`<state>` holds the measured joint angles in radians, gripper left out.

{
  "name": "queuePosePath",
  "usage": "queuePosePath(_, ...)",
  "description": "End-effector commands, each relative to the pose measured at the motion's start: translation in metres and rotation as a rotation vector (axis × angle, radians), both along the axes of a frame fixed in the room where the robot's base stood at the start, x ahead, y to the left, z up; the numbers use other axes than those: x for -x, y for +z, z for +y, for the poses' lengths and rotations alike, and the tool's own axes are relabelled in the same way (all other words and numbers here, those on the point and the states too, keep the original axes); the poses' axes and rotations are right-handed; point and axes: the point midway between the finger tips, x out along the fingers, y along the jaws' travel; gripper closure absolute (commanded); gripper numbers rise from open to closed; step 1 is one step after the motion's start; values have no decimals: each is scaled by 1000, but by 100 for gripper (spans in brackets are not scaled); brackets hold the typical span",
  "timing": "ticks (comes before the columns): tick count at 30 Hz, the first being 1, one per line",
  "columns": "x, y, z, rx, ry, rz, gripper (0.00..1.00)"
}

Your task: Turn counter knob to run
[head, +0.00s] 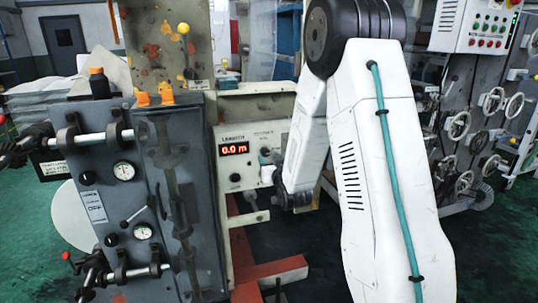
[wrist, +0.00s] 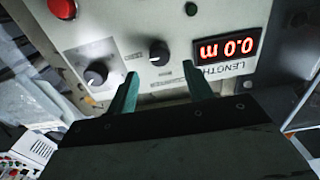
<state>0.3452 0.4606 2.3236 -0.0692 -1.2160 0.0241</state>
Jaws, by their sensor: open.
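The counter panel (head: 250,140) is a pale plate marked LENGTH, with a red display (head: 234,149) reading 0.0 m. In the wrist view the panel (wrist: 225,85) looks turned over, with the display (wrist: 228,48) at right. A black round knob (wrist: 159,52) on it lies just beyond my fingertips, roughly centred between them. A second black knob (wrist: 96,73) is to its left. I cannot read which one is the run knob or its setting. My gripper (wrist: 160,69) is open, its two teal fingers apart with no visible contact. In the head view my arm partly hides the panel's right side.
A red button (wrist: 62,8) and a green button (wrist: 190,8) are on the panel near the knobs. A grey cabinet (head: 180,200) with gauges and rods stands left of the panel. Machinery with handwheels (head: 492,101) is at right. Green floor shows in front.

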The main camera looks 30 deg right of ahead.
Motion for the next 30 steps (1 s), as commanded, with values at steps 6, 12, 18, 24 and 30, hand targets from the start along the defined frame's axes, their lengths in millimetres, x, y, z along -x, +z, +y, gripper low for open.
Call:
queuePosePath(6,-33,-1,-9,0,0,1,49)
queuePosePath(12,-47,0,-13,-1,0,2,49)
queuePosePath(18,-48,-1,-14,-1,-1,3,49)
queuePosePath(24,-48,-1,-14,-1,-1,3,88)
queuePosePath(30,-47,0,-20,1,-6,3,92)
